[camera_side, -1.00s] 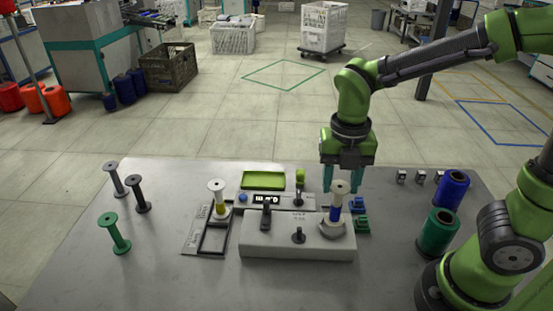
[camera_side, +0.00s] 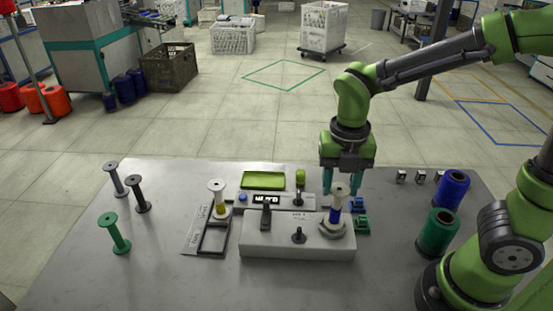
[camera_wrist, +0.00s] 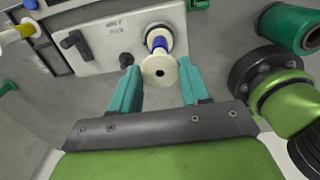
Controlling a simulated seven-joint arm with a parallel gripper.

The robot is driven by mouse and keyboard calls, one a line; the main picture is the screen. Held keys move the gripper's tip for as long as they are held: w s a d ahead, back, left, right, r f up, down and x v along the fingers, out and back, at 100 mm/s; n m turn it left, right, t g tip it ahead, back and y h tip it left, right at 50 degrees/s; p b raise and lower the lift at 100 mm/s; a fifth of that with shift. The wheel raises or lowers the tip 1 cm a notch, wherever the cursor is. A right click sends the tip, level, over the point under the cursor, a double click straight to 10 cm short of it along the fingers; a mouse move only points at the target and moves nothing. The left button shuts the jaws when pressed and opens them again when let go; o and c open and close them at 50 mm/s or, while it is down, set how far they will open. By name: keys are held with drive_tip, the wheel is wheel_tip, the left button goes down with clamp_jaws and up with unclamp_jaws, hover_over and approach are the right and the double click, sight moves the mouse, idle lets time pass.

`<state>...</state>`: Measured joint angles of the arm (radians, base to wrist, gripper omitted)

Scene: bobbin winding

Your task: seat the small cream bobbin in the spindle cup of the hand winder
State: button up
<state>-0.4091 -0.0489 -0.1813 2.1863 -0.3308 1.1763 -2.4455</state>
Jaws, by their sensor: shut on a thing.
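The small cream bobbin (camera_side: 337,206), with a blue band of thread, stands nearly upright over the spindle cup (camera_side: 331,230) at the right end of the grey hand winder (camera_side: 285,240). Its lower flange is at the cup's rim; I cannot tell if it is fully down. My gripper (camera_side: 342,192) points down with its teal fingers on either side of the bobbin's top, shut on it. In the wrist view the bobbin's top flange (camera_wrist: 158,71) lies between the fingertips (camera_wrist: 160,76), and the cup (camera_wrist: 158,33) shows behind it.
A second cream bobbin (camera_side: 217,200) with yellow thread stands by a dark frame left of the winder. A green tray (camera_side: 263,180) lies behind. Green and blue spools (camera_side: 437,232) stand right, a green bobbin (camera_side: 115,233) left. Blue and green clips lie just right of the cup. The front table is clear.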

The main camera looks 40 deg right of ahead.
drive_tip(key=shift+f, duration=0.3)
idle(0.4)
drive_tip(key=shift+f, duration=0.35)
drive_tip(key=o, duration=0.9)
drive_tip(key=shift+c, duration=0.2)
drive_tip(key=shift+r, duration=0.1)
drive_tip(key=shift+r, duration=3.45)
